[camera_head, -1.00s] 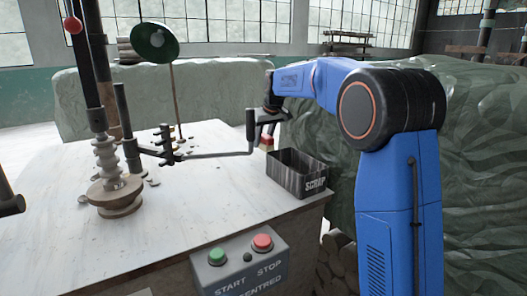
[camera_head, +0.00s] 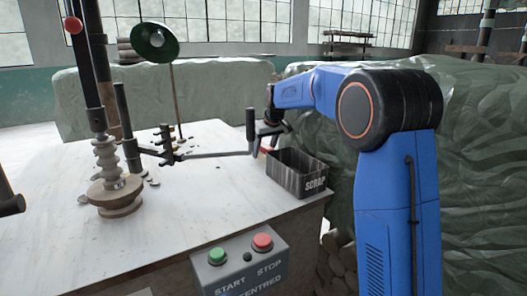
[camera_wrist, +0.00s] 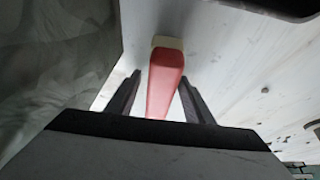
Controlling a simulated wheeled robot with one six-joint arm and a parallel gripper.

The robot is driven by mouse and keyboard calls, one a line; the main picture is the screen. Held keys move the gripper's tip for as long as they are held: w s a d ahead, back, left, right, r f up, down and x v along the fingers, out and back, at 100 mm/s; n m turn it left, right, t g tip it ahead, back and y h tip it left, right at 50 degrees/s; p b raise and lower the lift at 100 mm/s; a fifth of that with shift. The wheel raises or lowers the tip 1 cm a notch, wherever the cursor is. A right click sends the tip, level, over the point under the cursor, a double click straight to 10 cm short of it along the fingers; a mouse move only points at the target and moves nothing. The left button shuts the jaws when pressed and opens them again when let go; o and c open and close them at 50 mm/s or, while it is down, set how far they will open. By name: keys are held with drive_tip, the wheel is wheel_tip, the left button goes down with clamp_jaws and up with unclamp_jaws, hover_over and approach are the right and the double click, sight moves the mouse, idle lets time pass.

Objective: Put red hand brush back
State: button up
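The red hand brush (camera_wrist: 167,84) shows in the wrist view as a red handle with a pale cream part at its far end. It lies between the two fingers of my gripper (camera_wrist: 160,78). A narrow gap shows between the left finger and the handle; the right fingertip looks very near or touching it. The fingers look open around the handle. In the head view, a small red bit of the brush (camera_head: 265,148) shows low at the table's far right, just behind the scrap bin, with my gripper (camera_head: 267,136) above it. The rest is hidden.
The dark scrap bin (camera_head: 297,182) stands at the table's right edge, just in front of the brush. A black jointed metal arm (camera_head: 215,155) crosses the table close by. A clay stack on a wheel (camera_head: 113,190) stands left. The white tabletop (camera_head: 190,215) is mostly clear in front.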

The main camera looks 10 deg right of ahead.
drive_tip(key=v, duration=1.2)
drive_tip(key=shift+r, duration=0.1)
